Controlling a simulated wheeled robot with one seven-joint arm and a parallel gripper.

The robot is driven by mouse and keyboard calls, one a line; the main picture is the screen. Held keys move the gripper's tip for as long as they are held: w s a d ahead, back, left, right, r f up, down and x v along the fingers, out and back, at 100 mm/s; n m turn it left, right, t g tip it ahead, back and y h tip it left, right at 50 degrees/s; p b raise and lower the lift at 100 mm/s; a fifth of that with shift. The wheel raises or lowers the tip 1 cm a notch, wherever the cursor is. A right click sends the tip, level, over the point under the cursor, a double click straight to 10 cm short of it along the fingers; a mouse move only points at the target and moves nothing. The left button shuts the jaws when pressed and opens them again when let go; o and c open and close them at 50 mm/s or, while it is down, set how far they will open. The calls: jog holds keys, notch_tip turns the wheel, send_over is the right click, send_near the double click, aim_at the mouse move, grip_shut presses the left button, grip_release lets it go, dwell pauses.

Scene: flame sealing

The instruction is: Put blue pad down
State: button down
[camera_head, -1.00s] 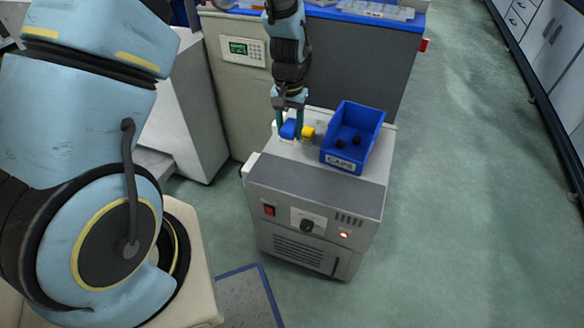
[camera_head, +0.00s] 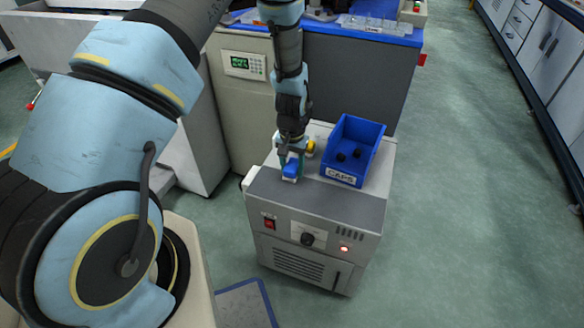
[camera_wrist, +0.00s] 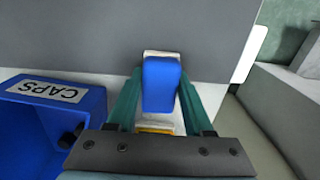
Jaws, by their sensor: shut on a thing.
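The blue pad (camera_head: 291,168) is between the green fingers of my gripper (camera_head: 290,166), over the front left part of the grey machine's top (camera_head: 330,203). In the wrist view the blue pad (camera_wrist: 160,84) lies between the two fingers of my gripper (camera_wrist: 158,98), which are shut on it. A whitish edge shows at its far and near ends. Whether its underside touches the machine's top cannot be told. A yellow thing (camera_head: 311,147) stands just behind and right of my gripper; part of it shows below the pad in the wrist view (camera_wrist: 155,130).
A blue bin labelled CAPS (camera_head: 343,178) with dark caps stands on the machine to the right of my gripper, close by in the wrist view (camera_wrist: 45,115). The machine's front has a red switch (camera_head: 269,222) and a knob (camera_head: 307,238). A taller bench (camera_head: 350,75) stands behind.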

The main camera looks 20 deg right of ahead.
aim_at(292, 165)
jog(key=shift+f, duration=0.1)
jog(key=shift+c, duration=1.5)
grip_release()
notch_tip(292, 165, up, 12)
jog(key=w+a+r+n, duration=0.3)
jog(key=a+r, duration=0.5)
jog(key=a, duration=0.5)
jog(key=s+a+r+n, duration=0.2)
jog(key=s+a+r, duration=0.1)
jog(key=a, duration=0.5)
jog(key=s+a+r+n+t, duration=0.1)
jog(key=s+a+r+n, duration=0.1)
jog(key=a, duration=0.7)
notch_tip(292, 165, up, 2)
jog(key=shift+s+r+t, duration=0.25)
jog(key=shift+s+t, duration=0.05)
jog(key=shift+s, duration=0.6)
